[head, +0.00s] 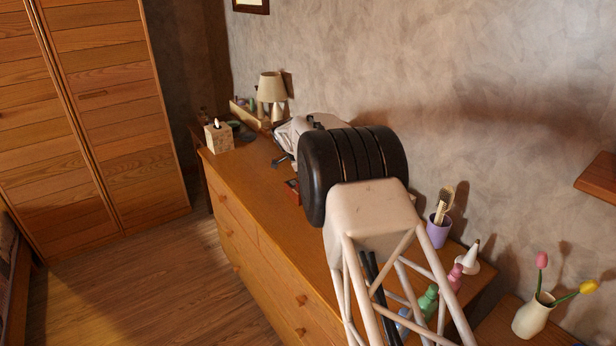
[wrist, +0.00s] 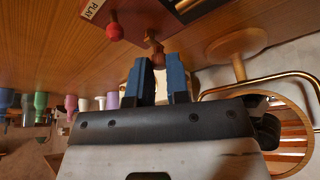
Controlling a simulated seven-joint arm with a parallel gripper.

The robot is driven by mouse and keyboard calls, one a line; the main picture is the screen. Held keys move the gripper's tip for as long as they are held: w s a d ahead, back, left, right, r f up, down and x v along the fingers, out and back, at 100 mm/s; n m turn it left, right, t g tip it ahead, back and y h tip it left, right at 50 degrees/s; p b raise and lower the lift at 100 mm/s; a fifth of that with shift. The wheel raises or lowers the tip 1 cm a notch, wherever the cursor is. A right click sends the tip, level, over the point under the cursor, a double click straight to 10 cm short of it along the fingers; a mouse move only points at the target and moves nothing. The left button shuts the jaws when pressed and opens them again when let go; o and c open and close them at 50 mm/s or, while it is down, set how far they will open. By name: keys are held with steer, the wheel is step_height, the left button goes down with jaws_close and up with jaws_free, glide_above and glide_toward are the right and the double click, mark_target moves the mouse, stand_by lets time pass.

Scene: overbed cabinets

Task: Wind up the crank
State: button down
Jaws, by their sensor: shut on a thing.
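The crank box (wrist: 95,10) is at the top of the wrist view, dark with a pale label reading "PLAY". A red knob (wrist: 114,29) sticks out from it. A darker brown-red knob (wrist: 156,50), which looks like the crank's handle, is at my fingertips. My gripper (wrist: 163,62) has two blue fingers and is shut on this handle. The crank's arm is not clear in this view. In the head view a small part of the reddish box (head: 293,190) shows on the dresser top, and my arm hides most of it and the fingertips.
The wooden dresser (head: 245,185) runs along the wall. A lamp (head: 271,90) and a tissue box (head: 219,136) stand at its far end. A purple cup (head: 438,232), bottles and a tulip vase (head: 533,315) are nearer. A round mirror (wrist: 292,130) is close beside my gripper.

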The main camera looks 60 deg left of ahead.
steer(key=shift+d+m+g+h, duration=0.15)
steer(key=shift+m+g+h, duration=0.35)
steer(key=shift+m, duration=1.4)
stand_by(0.8)
stand_by(0.5)
steer(key=c, duration=1.1)
jaws_free()
steer(key=v, duration=0.7)
steer(key=shift+r, duration=0.35)
steer(key=shift+s, duration=0.1)
